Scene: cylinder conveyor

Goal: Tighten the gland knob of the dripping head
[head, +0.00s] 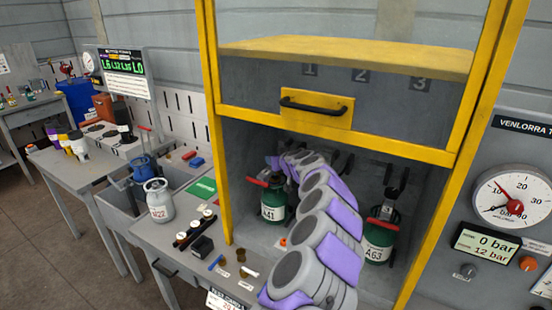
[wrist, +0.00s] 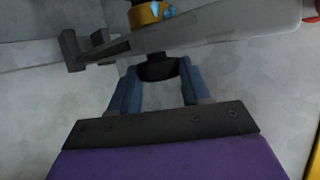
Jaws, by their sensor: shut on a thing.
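In the wrist view, the two blue-grey fingers of my gripper (wrist: 159,76) are shut on a dark round knob (wrist: 158,68), one finger on each side.
The cabinet's raised clear sash has a black handle (head: 317,104). A gauge panel (head: 512,197) is at the right. The left bench holds a white cylinder (head: 158,200), a blue cylinder (head: 145,168) and small fittings. Yellow posts flank the opening, close to my arm's right.

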